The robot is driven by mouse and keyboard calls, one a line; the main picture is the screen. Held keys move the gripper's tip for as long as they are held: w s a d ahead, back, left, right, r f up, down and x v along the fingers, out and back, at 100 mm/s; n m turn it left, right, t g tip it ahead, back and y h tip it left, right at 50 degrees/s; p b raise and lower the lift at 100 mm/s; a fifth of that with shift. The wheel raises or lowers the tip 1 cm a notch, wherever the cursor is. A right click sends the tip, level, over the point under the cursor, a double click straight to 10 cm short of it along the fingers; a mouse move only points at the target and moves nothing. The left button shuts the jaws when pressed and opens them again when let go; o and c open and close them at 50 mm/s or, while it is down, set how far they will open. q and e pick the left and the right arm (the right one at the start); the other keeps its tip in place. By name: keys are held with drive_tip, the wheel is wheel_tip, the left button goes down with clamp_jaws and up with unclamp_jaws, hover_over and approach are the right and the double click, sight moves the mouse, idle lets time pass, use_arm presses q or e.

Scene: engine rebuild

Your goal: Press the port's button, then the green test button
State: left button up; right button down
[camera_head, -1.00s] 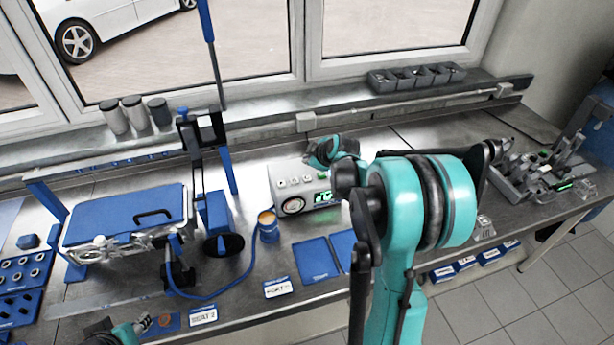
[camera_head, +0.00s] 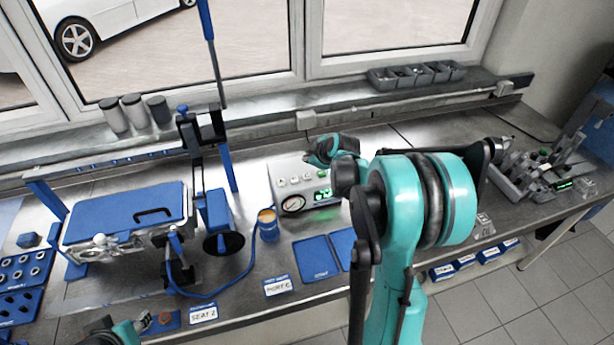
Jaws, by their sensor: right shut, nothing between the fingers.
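The grey tester box (camera_head: 277,189) stands mid-bench with a round gauge (camera_head: 293,204), a green lit display (camera_head: 322,194) and a row of small buttons on top. A green button (camera_head: 321,174) is at the right end of that row. My right gripper (camera_head: 314,160) is just behind and above the box's right half, shut and empty; its fingertips are small and partly hidden, so I cannot tell whether they touch anything. My left arm shows only at the bottom left edge (camera_head: 124,332); its jaws are not clear. I cannot tell which button is the port's.
A blue-topped engine fixture (camera_head: 120,214) stands left. A blue hose runs from it to an orange-topped blue cup (camera_head: 267,225). Label cards (camera_head: 278,286) and blue mats (camera_head: 316,258) lie in front of the box. A grey fixture (camera_head: 545,172) is at right.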

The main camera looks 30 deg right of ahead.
sight(323, 174)
idle(0.7)
drive_tip(key=m, duration=0.4)
drive_tip(key=shift+s+d+r, duration=0.1)
drive_tip(key=shift+d+r, duration=0.15)
drive_tip(key=shift+d, duration=0.1)
drive_tip(key=d+r+m+p, duration=0.1)
drive_tip(key=m, duration=0.9)
drive_tip(key=d+r+m+p, duration=0.1)
drive_tip(key=d+m, duration=0.1)
drive_tip(key=m, duration=0.9)
drive_tip(key=s+d+r+m+p, duration=0.1)
drive_tip(key=m, duration=1)
drive_tip(key=shift+d+r, duration=0.15)
drive_tip(key=shift+d, duration=0.1)
wheel_tip(323, 174, down, 9)
drive_tip(key=b, duration=0.6)
drive_tip(key=shift+r, duration=0.1)
